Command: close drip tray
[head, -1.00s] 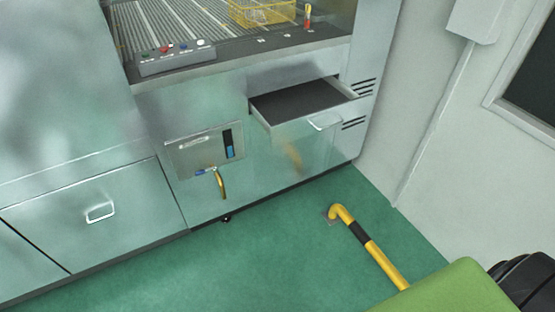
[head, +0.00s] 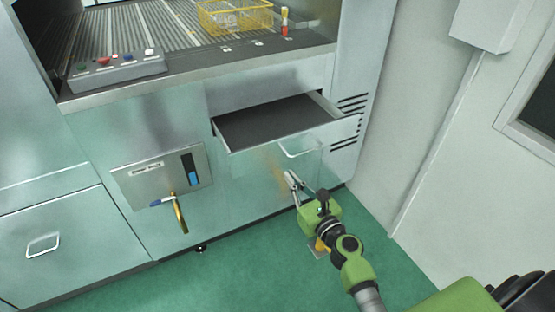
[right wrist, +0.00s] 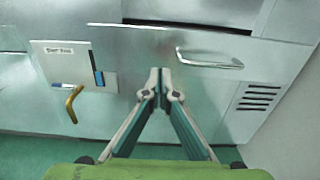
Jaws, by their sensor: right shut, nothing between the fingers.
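The drip tray (head: 268,124) is a shallow metal drawer with a dark inside. It stands pulled out of the steel machine's front, open at the top. Its front carries a pale bar handle (head: 300,152), which also shows in the right wrist view (right wrist: 208,63), up and right of the fingertips. My right gripper (head: 291,180) is shut and empty, below the handle in the head view. In the right wrist view its fingertips (right wrist: 160,73) meet in front of the metal; I cannot tell whether they touch it. My left gripper is not in view.
A panel with a gauge (head: 165,175) and a yellow-handled valve (head: 178,212) lie left of the tray. A control box (head: 117,71) and yellow basket (head: 235,16) sit above. A wall (head: 420,130) bounds the right; green floor (head: 235,265) is open below.

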